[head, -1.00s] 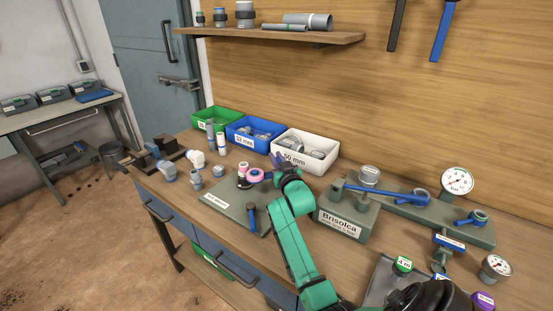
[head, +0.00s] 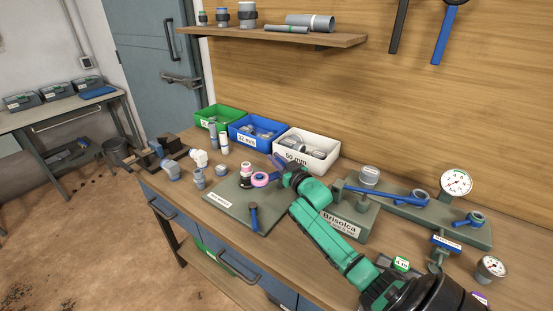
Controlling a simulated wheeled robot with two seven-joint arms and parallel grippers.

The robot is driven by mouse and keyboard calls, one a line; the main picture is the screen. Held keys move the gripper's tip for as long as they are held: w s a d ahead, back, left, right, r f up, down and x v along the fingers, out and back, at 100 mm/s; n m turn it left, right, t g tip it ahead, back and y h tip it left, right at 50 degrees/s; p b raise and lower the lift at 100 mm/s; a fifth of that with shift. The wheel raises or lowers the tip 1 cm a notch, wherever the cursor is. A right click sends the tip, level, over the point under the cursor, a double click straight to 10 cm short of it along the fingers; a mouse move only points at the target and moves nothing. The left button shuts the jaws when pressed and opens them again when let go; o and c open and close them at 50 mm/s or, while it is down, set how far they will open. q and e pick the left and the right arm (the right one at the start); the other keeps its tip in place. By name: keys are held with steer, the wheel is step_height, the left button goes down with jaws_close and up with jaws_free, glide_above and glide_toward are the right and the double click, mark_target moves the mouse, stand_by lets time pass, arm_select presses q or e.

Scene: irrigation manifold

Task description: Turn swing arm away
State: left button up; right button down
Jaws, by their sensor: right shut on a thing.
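My right gripper (head: 281,163), at the end of my green arm, is over the bench between the pink rings and the grey Brisolca block (head: 347,221). It is shut on a small blue-violet piece (head: 276,159); the gripper hides most of it, and I cannot tell what it belongs to. A blue bar (head: 385,192), which looks like the swing arm, lies over the Brisolca block and the grey plate, with a ring at its right end. The gripper appears left of this bar and apart from it. My left gripper is not in view.
A grey mat (head: 228,205) carries pink rings (head: 260,180) and a blue-handled tool (head: 254,218). Green (head: 230,125), blue (head: 240,140) and white (head: 290,158) bins stand behind. Gauges (head: 456,184) are at right. Several pipe fittings (head: 198,158) stand at left.

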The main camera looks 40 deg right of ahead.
steer(key=c, duration=0.8)
jaws_free()
steer(key=shift+c, duration=0.2)
steer(key=shift+r, duration=0.1)
step_height(320, 180, up, 20)
steer(key=b, duration=0.1)
